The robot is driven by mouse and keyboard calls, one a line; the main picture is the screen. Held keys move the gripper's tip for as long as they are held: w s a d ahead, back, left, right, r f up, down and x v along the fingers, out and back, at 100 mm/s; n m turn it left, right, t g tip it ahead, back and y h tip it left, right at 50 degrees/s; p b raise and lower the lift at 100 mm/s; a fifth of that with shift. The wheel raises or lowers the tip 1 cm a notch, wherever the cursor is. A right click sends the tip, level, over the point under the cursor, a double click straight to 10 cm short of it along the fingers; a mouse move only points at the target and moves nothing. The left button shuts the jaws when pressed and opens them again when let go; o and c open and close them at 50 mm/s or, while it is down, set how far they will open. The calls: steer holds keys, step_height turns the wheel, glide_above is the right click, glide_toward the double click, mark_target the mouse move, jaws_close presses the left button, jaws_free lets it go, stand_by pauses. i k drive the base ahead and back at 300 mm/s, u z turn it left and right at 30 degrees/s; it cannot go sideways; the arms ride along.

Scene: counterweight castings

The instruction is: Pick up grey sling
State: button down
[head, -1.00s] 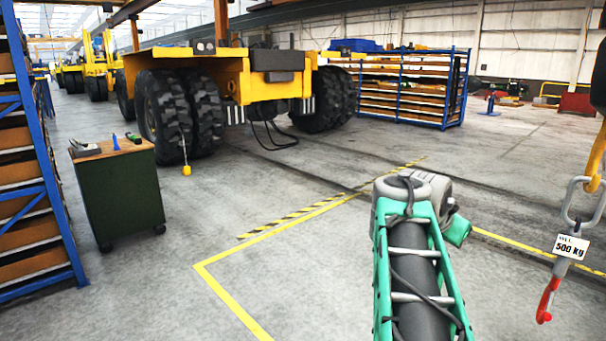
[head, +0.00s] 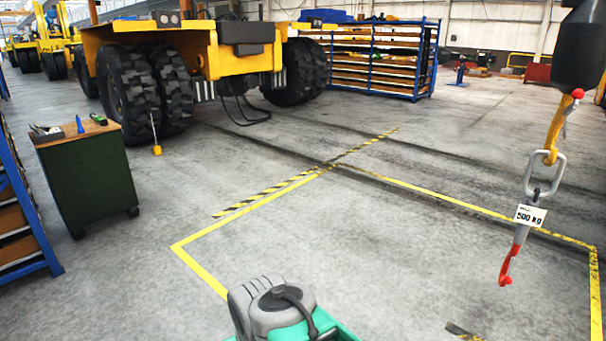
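No sling lying loose shows. At the right hangs lifting gear: a yellow hook (head: 555,130), a grey metal link (head: 543,175), a white tag (head: 530,215) reading 500 KG, and a grey end piece (head: 521,235) with a red hook (head: 507,268). I cannot tell whether this is the grey sling. It hangs clear of the floor. My grey and teal arm shows at the bottom middle, left of the hanging gear and apart from it. My gripper's fingers are not in view.
A dark green cart (head: 85,180) with tools stands at the left, beside a blue rack (head: 22,200). A large yellow vehicle (head: 180,45) stands behind. A blue shelf rack (head: 380,60) stands at the back. The floor inside the yellow lines (head: 205,270) is mostly clear.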

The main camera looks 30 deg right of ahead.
mark_target(528, 215)
steer(key=z, duration=2.45)
steer(key=k, duration=0.6)
steer(key=u, duration=0.6)
steer(key=i, duration=0.9)
steer(key=u, duration=0.4)
